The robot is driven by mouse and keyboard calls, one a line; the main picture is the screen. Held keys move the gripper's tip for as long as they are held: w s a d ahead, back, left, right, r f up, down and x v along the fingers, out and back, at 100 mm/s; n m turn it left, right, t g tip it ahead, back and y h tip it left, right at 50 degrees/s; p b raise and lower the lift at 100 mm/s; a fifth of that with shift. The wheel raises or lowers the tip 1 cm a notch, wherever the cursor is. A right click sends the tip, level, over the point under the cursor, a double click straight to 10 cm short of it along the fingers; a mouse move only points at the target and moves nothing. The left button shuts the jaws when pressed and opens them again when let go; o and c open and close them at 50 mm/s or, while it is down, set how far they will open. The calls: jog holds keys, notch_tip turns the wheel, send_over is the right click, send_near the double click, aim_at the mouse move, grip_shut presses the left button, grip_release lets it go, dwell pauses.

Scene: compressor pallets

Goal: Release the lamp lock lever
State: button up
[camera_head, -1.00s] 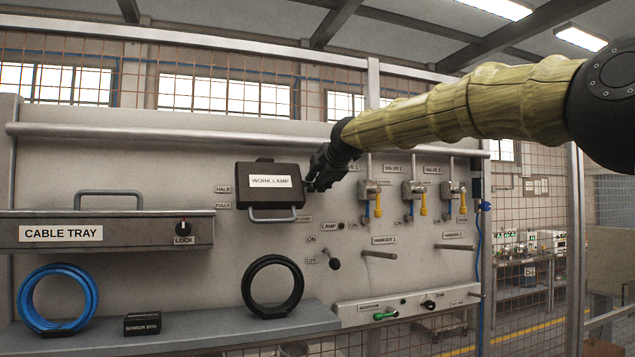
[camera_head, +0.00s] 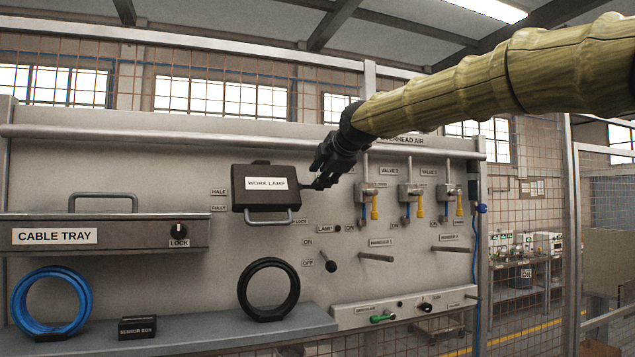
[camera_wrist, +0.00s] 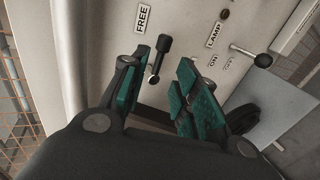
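The dark work lamp box (camera_head: 250,200) is on the wall panel, with a grey handle below it. My gripper (camera_head: 330,170) is just right of the box, close to the panel. In the wrist view a short lever with a black grip (camera_wrist: 164,45) stands beside a FREE label (camera_wrist: 143,18). Its round pivot (camera_wrist: 154,80) shows between my fingers. My gripper (camera_wrist: 165,62) is open there, its green pads on either side of the lever. I cannot tell whether either pad touches it. In the head view the lever is mostly hidden by my gripper.
A lamp ON/OFF switch (camera_head: 331,266) is below right of my gripper and also shows in the wrist view (camera_wrist: 263,60). Valves with yellow handles (camera_head: 374,207) are to the right. A cable tray (camera_head: 150,235) is left. A black ring (camera_head: 243,290) stands on the shelf below.

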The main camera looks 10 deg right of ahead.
jog(key=v, duration=0.5)
jog(key=shift+s+d+r, duration=0.1)
jog(key=shift+s+d, duration=0.05)
jog(key=shift+s, duration=0.15)
